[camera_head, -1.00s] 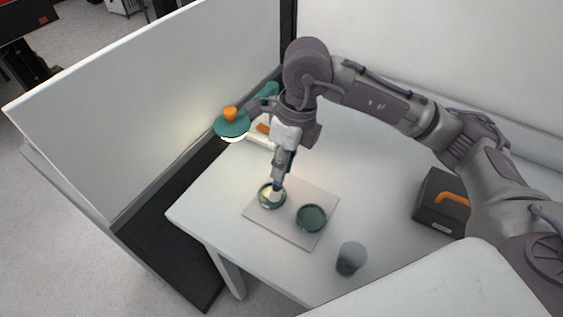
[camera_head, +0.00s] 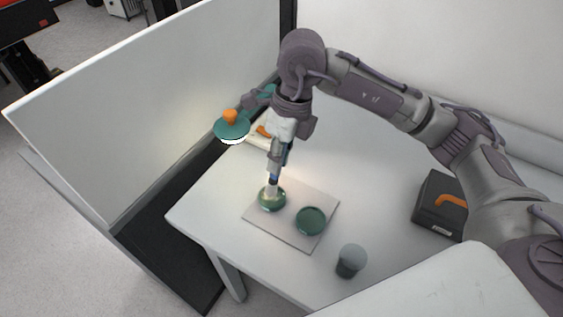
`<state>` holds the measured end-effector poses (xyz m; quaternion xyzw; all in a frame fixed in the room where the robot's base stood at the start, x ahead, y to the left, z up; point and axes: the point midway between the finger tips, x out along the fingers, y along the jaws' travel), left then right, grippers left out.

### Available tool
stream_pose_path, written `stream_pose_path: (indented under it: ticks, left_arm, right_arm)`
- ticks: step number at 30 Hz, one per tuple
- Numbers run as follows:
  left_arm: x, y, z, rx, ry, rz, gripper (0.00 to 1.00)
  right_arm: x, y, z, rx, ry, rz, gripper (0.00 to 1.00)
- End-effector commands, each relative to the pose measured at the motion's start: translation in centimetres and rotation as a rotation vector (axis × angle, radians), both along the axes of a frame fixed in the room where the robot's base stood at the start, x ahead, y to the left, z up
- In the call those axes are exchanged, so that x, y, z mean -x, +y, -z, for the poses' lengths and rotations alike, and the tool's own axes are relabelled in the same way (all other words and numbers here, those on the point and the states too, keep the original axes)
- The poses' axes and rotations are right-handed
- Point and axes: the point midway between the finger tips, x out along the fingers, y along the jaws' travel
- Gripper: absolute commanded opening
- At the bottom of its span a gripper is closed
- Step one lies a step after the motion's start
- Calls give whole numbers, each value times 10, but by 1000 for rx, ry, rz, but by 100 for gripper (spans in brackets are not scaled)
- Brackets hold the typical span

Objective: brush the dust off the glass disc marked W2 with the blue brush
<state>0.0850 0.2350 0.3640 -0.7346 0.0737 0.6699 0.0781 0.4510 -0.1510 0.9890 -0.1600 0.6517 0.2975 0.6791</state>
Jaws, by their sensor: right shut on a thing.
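Two round green-rimmed holders sit on a pale square mat (camera_head: 287,232). The left one holds a glass disc (camera_head: 271,203); the other disc (camera_head: 311,220) lies to its right. I cannot read which is marked W2. My right gripper (camera_head: 277,160) points down above the left disc and is shut on the blue brush (camera_head: 273,182). The brush is nearly upright, its pale bristles at the left disc; whether they touch it I cannot tell for sure. Dust is too small to make out. My left gripper is not in view.
A green lamp (camera_head: 232,131) with an orange knob stands at the table's left back. A grey cup (camera_head: 351,260) stands near the front edge. A dark case (camera_head: 438,205) with an orange handle is at the right. Partition walls border the table (camera_head: 375,165).

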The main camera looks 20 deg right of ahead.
Motion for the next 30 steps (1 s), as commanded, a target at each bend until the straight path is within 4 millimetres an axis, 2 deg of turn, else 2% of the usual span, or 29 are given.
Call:
stream_pose_path:
  ticks: [6, 17, 30]
  left_arm:
    - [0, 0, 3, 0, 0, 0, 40]
    - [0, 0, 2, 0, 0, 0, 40]
    - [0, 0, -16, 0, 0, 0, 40]
  right_arm:
    - [-11, 0, 0, 0, 0, 0, 0]
    - [-12, 0, -1, 1, -1, -1, 0]
    - [-12, 0, -33, 1, -1, -1, 0]
